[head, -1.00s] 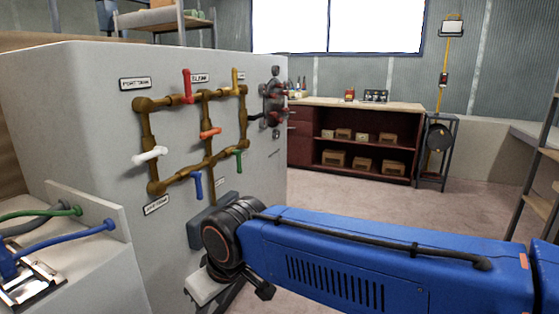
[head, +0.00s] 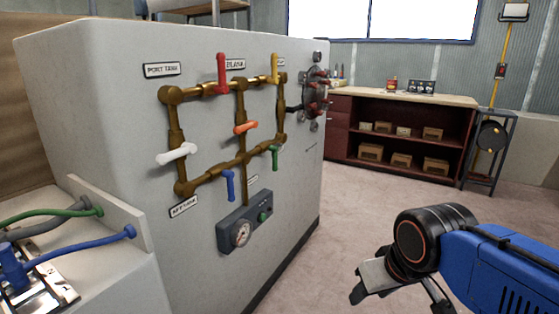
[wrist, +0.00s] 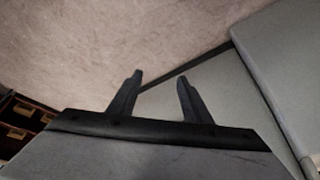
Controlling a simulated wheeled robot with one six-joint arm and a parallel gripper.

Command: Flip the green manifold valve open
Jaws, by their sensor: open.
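The green valve handle (head: 275,157) is on the brass pipe manifold (head: 205,183) on the pale cabinet's face, at its lower right. It hangs roughly downward. The red (head: 222,73), yellow (head: 275,68), orange (head: 246,127), white (head: 177,153) and blue (head: 230,185) handles are on the same pipes. My gripper is at the lower right of the head view, well apart from the manifold; its fingertips are hard to make out there. In the wrist view my gripper (wrist: 160,77) is open and empty, with two dark fingers apart. No valve shows in the wrist view.
A gauge box (head: 244,221) is mounted below the green handle. A round flanged fitting (head: 315,92) is right of the pipes. Hoses (head: 75,244) lie at the lower left. A shelf unit (head: 400,135) stands behind. The floor (head: 330,240) beside the cabinet is clear.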

